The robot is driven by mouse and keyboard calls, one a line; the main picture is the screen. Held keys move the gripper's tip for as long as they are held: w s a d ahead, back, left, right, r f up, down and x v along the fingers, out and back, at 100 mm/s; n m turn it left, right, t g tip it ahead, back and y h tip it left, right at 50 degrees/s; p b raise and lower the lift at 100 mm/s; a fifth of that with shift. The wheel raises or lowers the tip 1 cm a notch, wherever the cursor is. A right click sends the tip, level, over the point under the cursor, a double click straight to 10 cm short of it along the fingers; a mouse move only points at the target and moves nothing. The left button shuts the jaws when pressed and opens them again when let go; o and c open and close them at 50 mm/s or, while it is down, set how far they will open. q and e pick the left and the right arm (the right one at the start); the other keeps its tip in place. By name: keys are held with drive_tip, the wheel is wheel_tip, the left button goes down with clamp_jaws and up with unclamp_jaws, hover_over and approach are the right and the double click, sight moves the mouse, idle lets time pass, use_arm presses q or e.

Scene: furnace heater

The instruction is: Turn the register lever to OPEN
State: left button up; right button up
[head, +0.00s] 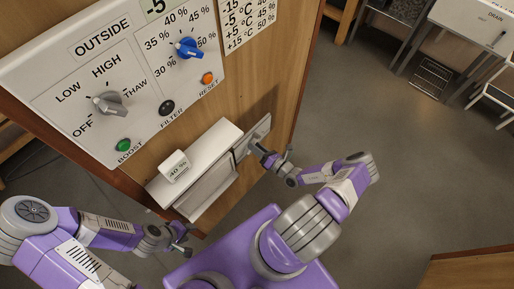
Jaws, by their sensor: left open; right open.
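A grey plate (262,127) is on the wooden panel, at the right end of a white box (215,140). A small grey part that looks like the register lever (257,149) sticks out from the plate. Any OPEN marking is too small to read or hidden. My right gripper (275,158) is open, with its fingers at or very near this part; I cannot tell whether they touch it. My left gripper (184,240) is open and empty, low in front of the panel, below the white box.
A white control panel (140,75) above has a grey knob (110,103), a blue knob (187,47) and buttons. A wooden surface (470,270) is at lower right.

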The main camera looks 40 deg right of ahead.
drive_tip(key=v, duration=0.7)
drive_tip(key=shift+s, duration=0.3)
